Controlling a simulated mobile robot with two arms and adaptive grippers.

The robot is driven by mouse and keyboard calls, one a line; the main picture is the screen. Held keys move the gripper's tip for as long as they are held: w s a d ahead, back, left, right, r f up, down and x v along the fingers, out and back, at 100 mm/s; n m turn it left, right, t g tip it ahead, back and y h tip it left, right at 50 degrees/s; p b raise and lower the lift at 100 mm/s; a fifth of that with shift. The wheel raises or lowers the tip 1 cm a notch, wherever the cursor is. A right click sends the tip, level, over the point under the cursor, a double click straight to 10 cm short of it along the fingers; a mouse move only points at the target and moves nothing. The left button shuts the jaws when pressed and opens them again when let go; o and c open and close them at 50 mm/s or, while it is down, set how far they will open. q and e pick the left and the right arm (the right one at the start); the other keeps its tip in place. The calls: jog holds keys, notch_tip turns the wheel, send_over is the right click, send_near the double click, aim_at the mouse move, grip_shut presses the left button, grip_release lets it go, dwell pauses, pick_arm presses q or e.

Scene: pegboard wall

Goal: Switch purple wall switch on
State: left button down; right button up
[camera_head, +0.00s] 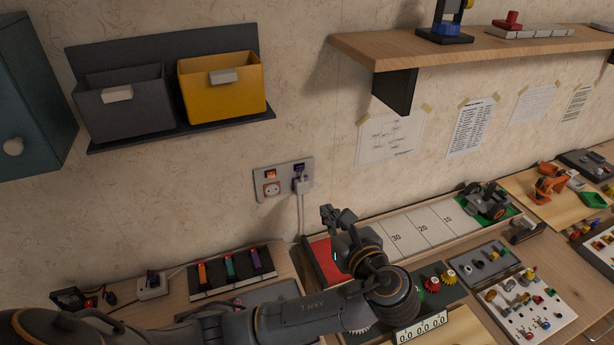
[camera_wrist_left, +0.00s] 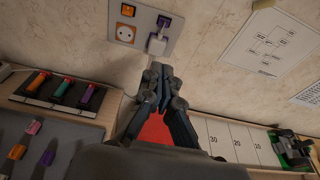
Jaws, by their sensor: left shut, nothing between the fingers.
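The purple wall switch (camera_head: 298,171) sits at the upper right of a grey wall plate (camera_head: 284,191). It also shows at the top of the left wrist view (camera_wrist_left: 164,21), above a white plug with a cord. An orange switch (camera_head: 270,174) is to its left, with an orange-rimmed socket below that. My left gripper (camera_head: 338,214) is shut and empty, in front of the wall, below and to the right of the plate. In the left wrist view its fingertips (camera_wrist_left: 159,73) are together, below the plug and apart from the switch. My right gripper is not in view.
The white plug (camera_head: 303,185) and cord hang below the purple switch. A shelf (camera_head: 470,52) juts out at the upper right; grey and yellow bins (camera_head: 222,90) hang at the left. The desk below holds a numbered track (camera_head: 398,237) and several toys.

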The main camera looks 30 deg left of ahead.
pick_arm(q)
send_near(301, 170)
notch_tip(301, 170, down, 3)
jog(key=w+a+p, duration=0.1)
jog(key=w+a+r+p, duration=0.1)
jog(key=w+a, duration=0.1)
jog(key=shift+a, duration=0.3)
jog(key=shift+w+a+r, duration=0.2)
jog(key=shift+a, duration=0.05)
jog(key=shift+w+a+r, duration=0.15)
jog(key=shift+w+a, duration=0.1)
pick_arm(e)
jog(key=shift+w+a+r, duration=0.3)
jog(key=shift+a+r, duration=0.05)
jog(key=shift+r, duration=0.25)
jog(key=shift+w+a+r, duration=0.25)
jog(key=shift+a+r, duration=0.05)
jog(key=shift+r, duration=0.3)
